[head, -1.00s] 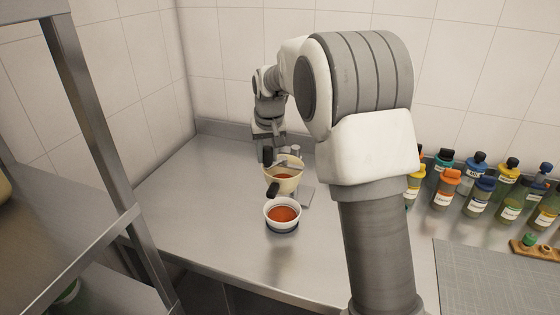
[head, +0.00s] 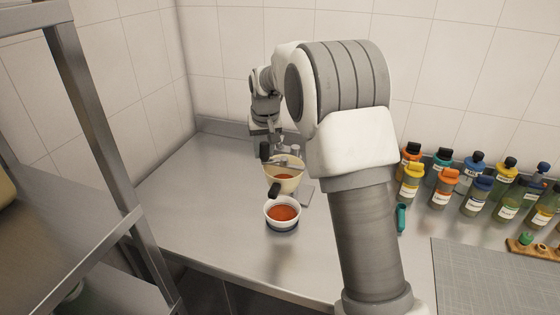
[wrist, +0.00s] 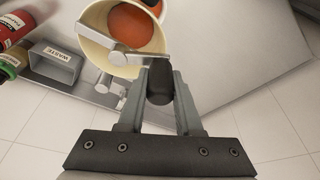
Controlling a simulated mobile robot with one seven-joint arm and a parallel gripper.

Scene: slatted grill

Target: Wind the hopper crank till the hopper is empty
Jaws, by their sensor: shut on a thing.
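The hopper (head: 283,182) is a cream bowl with orange-red contents inside. It also shows at the top of the wrist view (wrist: 96,22). A grey metal crank (wrist: 118,54) lies across its rim and ends in a black knob (wrist: 160,86). My gripper (wrist: 164,75) is shut on this knob, with one finger on each side of it. In the head view my gripper (head: 266,146) is at the hopper's back left. A white bowl (head: 269,222) with orange-red contents stands in front of the hopper. A second black piece (head: 274,189) sits at the hopper's front.
Several bottles (head: 470,185) with coloured caps stand at the right. A grey box labelled WASTE (wrist: 52,65) shows in the wrist view. A metal shelf post (head: 95,130) rises at the left. The counter (head: 190,190) left of the hopper is clear.

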